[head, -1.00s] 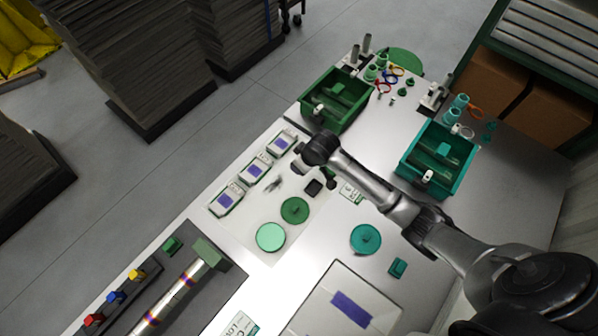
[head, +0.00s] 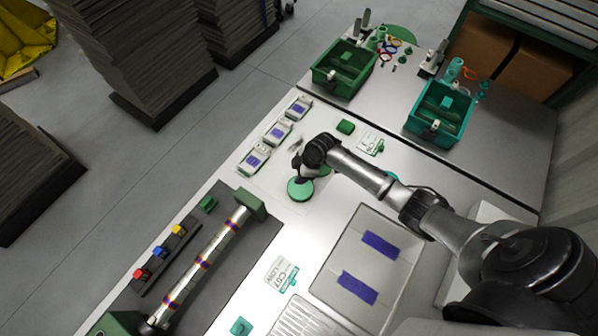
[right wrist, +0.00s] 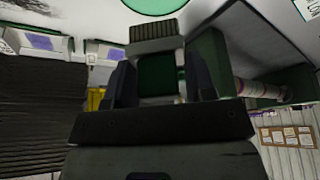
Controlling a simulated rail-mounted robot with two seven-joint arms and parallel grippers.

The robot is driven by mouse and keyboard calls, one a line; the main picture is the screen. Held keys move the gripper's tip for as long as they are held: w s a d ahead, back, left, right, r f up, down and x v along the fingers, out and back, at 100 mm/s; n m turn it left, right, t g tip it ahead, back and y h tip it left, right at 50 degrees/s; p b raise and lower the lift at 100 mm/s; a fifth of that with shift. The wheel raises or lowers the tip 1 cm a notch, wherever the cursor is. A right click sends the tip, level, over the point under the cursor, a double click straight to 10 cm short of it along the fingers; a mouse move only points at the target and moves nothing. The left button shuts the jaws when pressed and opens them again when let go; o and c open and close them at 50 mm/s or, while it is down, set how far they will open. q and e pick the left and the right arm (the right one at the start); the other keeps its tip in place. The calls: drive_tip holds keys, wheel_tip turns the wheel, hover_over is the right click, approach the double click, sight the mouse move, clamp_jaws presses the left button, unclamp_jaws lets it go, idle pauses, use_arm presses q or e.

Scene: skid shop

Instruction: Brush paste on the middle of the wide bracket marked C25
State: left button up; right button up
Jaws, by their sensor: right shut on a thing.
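My right gripper (head: 303,172) hangs over the pale mat, by a light green disc (head: 300,189). In the right wrist view my right gripper (right wrist: 160,82) is shut on a tool with a ridged grey end (right wrist: 157,32) and a dark green part. The light green disc (right wrist: 152,5) shows beyond its tip; I cannot tell whether they touch. Three grey pieces with purple patches (head: 277,132) stand in a row along the mat's far edge. A wide pale piece with two purple patches (head: 345,250) lies at lower middle. I cannot read C25 on anything. My left gripper is out of view.
A dark board with a banded pipe (head: 203,262) lies at lower left. A dark green bin (head: 318,78) and a teal bin (head: 412,124) stand at the back. A green block (head: 345,127) and a card (head: 282,272) lie on the bench. My right arm crosses the right side.

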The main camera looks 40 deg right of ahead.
drive_tip(key=shift+a+f+n, duration=0.1)
drive_tip(key=shift+n, duration=0.2)
drive_tip(key=shift+s+a+f+n, duration=0.1)
drive_tip(key=shift+a+f+n, duration=0.1)
drive_tip(key=shift+n, duration=0.1)
drive_tip(key=shift+f+b, duration=0.2)
drive_tip(key=shift+b, duration=0.2)
wheel_tip(320, 180, down, 3)
drive_tip(key=b, duration=0.2)
drive_tip(key=shift+r+b, duration=0.1)
drive_tip(key=shift+b, duration=0.3)
wheel_tip(320, 180, down, 2)
drive_tip(key=shift+f+b, duration=0.2)
drive_tip(key=shift+b, duration=1.05)
drive_tip(key=shift+f, duration=0.15)
drive_tip(key=shift+f+b, duration=0.35)
